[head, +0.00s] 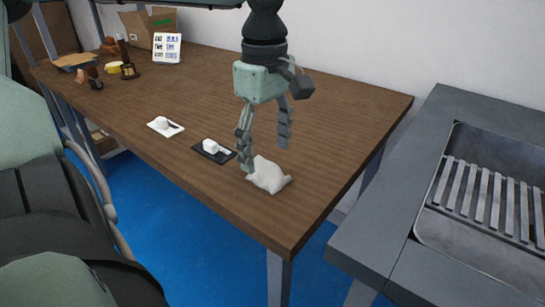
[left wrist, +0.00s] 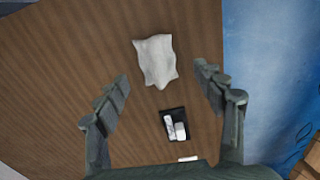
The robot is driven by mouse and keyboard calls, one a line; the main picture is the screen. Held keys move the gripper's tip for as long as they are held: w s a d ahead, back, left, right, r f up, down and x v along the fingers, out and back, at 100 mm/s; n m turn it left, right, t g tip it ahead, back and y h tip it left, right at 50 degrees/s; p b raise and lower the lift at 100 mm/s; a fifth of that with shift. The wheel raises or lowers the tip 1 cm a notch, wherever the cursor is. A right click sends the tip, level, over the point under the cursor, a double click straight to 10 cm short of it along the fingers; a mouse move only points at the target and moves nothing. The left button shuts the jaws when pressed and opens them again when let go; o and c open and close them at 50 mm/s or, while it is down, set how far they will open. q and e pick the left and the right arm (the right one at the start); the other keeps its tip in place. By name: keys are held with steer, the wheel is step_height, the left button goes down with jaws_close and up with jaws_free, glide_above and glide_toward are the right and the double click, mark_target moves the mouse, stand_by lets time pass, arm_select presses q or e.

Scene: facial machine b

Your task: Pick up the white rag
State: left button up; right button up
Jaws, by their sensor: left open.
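The white rag (head: 270,175) lies crumpled on the wooden table near its front right corner. In the left wrist view the rag (left wrist: 156,60) sits just beyond the fingertips, between their lines. My left gripper (head: 266,157) points down above the table, its fingers spread wide and empty. One finger overlaps the rag's left edge in the head view; I cannot tell whether it touches. In the left wrist view the open fingers (left wrist: 160,80) stand on either side, apart from the rag. My right gripper is not in view.
A black tray (head: 225,157) with white items lies beside the rag, and a white tray (head: 178,131) is farther left. Bottles, a card (head: 167,48) and a cardboard box (head: 150,24) stand at the back left. A grey metal sink unit (head: 390,215) stands right of the table (head: 335,105).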

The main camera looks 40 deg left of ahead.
mark_target(270, 163)
arm_select(q)
steer(key=f, duration=0.4)
steer(key=shift+w+d+f, duration=0.2)
steer(key=shift+d+f, duration=0.05)
steer(key=shift+d, duration=0.05)
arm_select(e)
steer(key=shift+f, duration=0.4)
arm_select(q)
steer(key=shift+c, duration=0.3)
